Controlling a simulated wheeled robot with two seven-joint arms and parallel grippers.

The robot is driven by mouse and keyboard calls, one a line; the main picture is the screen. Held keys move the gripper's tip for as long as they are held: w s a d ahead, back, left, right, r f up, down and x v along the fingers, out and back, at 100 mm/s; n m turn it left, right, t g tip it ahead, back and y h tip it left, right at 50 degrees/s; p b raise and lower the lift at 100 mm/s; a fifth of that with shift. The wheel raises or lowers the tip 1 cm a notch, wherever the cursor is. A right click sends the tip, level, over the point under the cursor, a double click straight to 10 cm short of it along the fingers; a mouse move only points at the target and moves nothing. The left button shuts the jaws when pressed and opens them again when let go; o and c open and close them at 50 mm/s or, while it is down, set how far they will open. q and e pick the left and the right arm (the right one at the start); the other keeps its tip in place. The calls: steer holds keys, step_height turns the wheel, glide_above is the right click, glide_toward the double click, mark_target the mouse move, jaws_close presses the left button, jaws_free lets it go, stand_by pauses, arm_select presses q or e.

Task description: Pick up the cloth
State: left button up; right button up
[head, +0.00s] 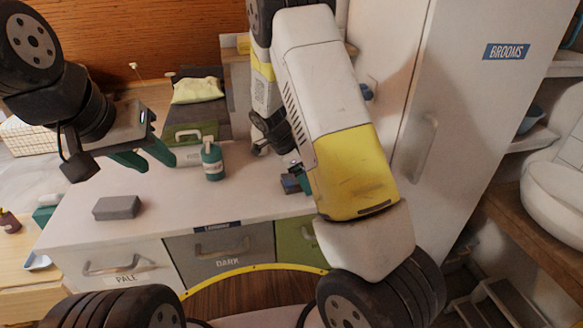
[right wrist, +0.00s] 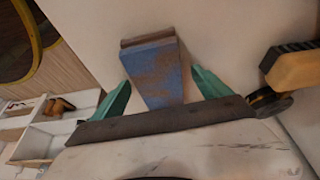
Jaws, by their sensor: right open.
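A pale yellow, crumpled cloth (head: 197,90) lies on a dark surface at the back, beyond the counter. A blue, brown-patched piece (right wrist: 155,75) lies between the spread green fingers of my right gripper (right wrist: 162,78). It looks block-like, but I cannot tell whether it is folded cloth. It also shows as a small blue and dark red thing on the counter in the head view (head: 291,184), partly behind my right arm. My right gripper is open around it, with gaps on both sides. My left gripper (head: 148,158) is open and empty above the counter's left part.
The white counter (head: 165,212) has drawers marked PALE and DARK, and a green-fronted one. A grey block (head: 117,207) and a green bottle (head: 212,161) stand on it. A tall cabinet marked BROOMS (head: 390,130) stands at the right. The counter's middle is clear.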

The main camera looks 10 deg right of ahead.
steer(key=shift+f, duration=0.1)
stand_by(0.4)
steer(key=c, duration=1.4)
steer(key=shift+c, duration=0.2)
